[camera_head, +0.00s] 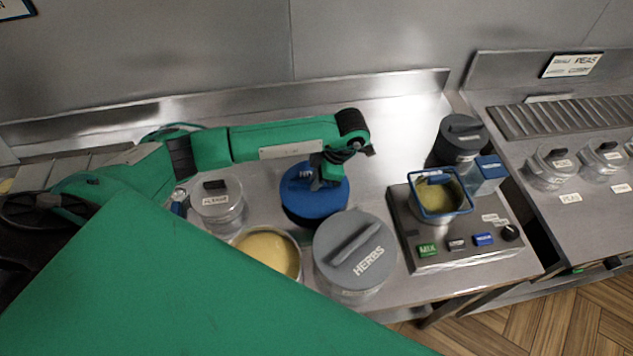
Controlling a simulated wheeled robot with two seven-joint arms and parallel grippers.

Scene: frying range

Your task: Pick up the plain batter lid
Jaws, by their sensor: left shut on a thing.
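A round blue lid (300,205) is at the middle of the steel counter, with a partly hidden label that I cannot read fully. My left gripper (327,176) comes down over it from above and is shut at the lid's top, on its handle; the fingers hide the handle. I cannot tell whether the lid is raised. An open pot of pale yellow batter (266,254) stands in front of it, partly hidden. No label reading plain batter is clearly legible. My right gripper is out of view.
A grey lid marked HERBS (368,246) is close at front right. A clear jar with a dark knob (217,204) stands to the left. A control panel (468,258) with a blue-rimmed basket (440,205) lies right. A dark-lidded container (462,135) stands behind. The back counter is clear.

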